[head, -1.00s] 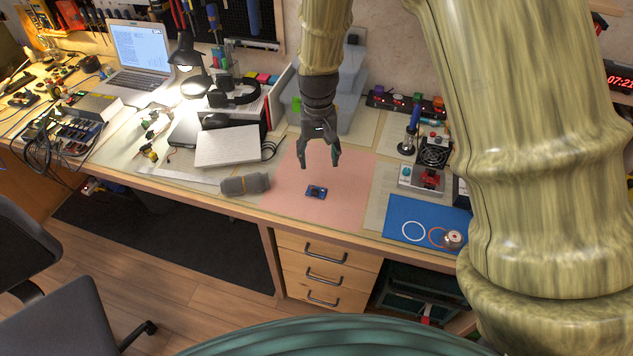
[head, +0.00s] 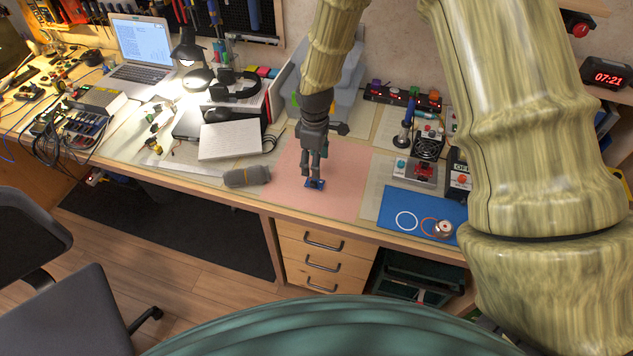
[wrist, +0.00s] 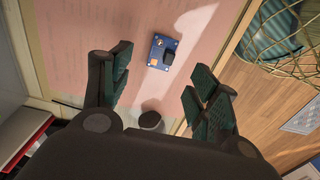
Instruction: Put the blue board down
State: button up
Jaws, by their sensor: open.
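The blue board (head: 315,184) is small, with a dark block on it, and lies on the pink mat (head: 346,186) near the desk's front edge. My gripper (head: 314,175) points down just above it in the head view and partly covers it. In the wrist view the blue board (wrist: 162,52) lies flat beyond the fingertips, with mat visible around it. My gripper (wrist: 158,80) has its fingers spread wide there, and nothing is between them.
A grey rolled object (head: 247,176) lies left of the mat. A blue mat (head: 395,208) with rings lies to the right, below a red-and-grey device (head: 415,171). Bare pink mat surrounds the board.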

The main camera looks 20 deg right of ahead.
aim_at(315, 182)
notch_tip(315, 182, down, 2)
jog(key=shift+d+f, duration=0.1)
jog(key=shift+s+f+p, duration=0.2)
jog(key=shift+f+p, duration=0.7)
jog(key=shift+f, duration=0.25)
jog(key=shift+a+f+p, duration=0.2)
jog(key=shift+f+p, duration=0.2)
jog(key=shift+f, duration=1.15)
jog(key=shift+c, duration=0.4)
jog(key=c, duration=1)
jog(key=shift+o, duration=0.2)
jog(key=shift+r, duration=0.1)
